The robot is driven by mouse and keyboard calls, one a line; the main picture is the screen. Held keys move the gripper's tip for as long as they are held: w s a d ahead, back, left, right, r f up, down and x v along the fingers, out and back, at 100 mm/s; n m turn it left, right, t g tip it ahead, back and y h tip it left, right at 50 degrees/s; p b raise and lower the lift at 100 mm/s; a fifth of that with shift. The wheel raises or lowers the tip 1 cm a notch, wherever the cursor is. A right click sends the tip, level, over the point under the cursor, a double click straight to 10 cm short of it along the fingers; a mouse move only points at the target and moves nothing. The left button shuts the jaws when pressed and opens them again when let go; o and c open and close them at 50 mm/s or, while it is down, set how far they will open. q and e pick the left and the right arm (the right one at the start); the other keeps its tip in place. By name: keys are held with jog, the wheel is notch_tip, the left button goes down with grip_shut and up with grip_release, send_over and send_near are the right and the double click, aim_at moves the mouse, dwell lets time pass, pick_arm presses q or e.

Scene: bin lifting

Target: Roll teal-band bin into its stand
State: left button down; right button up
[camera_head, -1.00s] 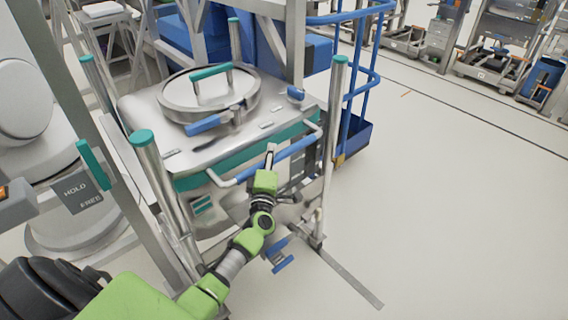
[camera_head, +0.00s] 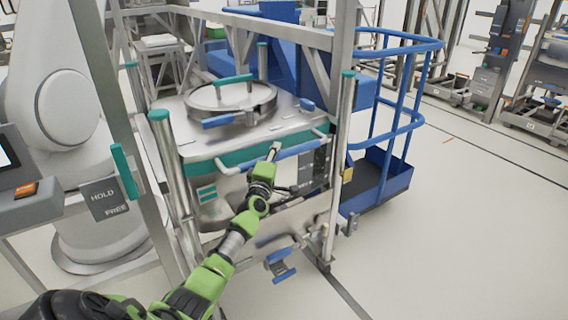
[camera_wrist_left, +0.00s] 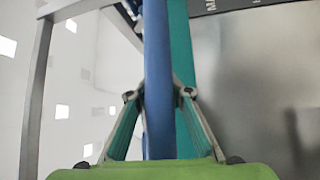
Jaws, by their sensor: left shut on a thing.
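The teal-band bin (camera_head: 202,150) is a grey metal bin with a round lid and a blue push bar (camera_head: 298,150) on its near side. In the head view it stands upright between the posts of its stand (camera_head: 172,165), which have teal caps. How far in it sits is hard to tell. My left gripper (camera_head: 273,152) is at the push bar. In the left wrist view my gripper (camera_wrist_left: 158,100) is shut on the blue bar (camera_wrist_left: 159,60), with one finger on each side. The bin's lower part is partly hidden by my arm and the stand's front. My right gripper is out of view.
A blue railed platform (camera_head: 390,175) stands close to the right of the stand. A HOLD/FREE sign (camera_head: 104,198) and a large white machine (camera_head: 70,110) are at the left. A blue latch handle (camera_head: 281,265) is low at the front. Floor at the right is clear.

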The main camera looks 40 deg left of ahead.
pick_arm(q)
notch_tip(320, 180, down, 2)
jog(key=shift+h, duration=0.3)
jog(key=shift+s+d, duration=0.1)
jog(key=shift+d, duration=0.1)
jog(key=c, duration=2.1)
grip_release()
jog(key=shift+d+r, duration=0.1)
jog(key=shift+o, duration=1.3)
jog(key=shift+s+r, duration=0.2)
jog(key=shift+w+r, duration=0.1)
jog(key=shift+r, duration=0.1)
jog(key=v, duration=1.2)
